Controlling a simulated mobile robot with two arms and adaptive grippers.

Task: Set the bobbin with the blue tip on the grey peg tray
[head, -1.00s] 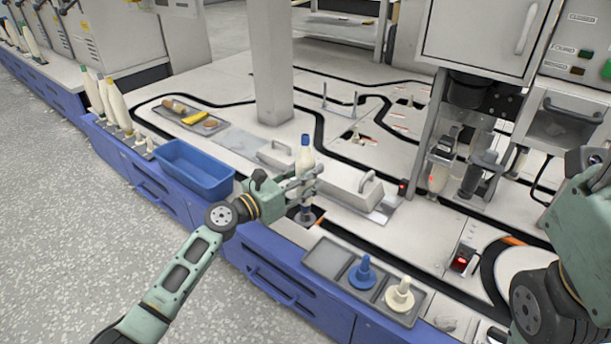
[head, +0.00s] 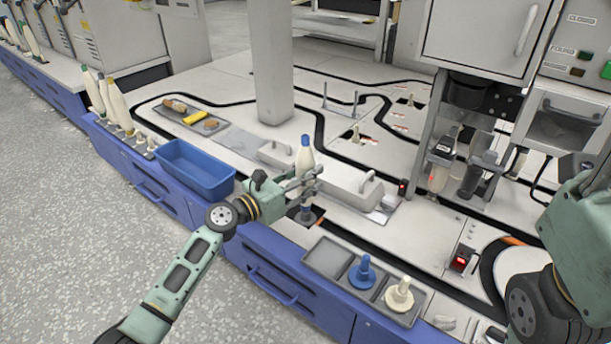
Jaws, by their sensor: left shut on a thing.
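The bobbin with the blue tip (head: 305,158) stands upright near the middle of the head view, with a cream body. My left gripper (head: 307,183) is shut on it, and the fingers hide part of its lower body. The grey peg tray (head: 142,148) is at the left edge of the worktop. Several bobbins with green and yellowish tips stand at its far end, and bare pegs show at its near end. My right gripper is out of the picture.
A blue bin (head: 196,170) lies between the peg tray and my left gripper. A grey compartment tray (head: 324,259) with a blue and a cream peg piece is in front. A handled metal cover (head: 343,188) is just right of the bobbin. A column (head: 271,60) stands behind.

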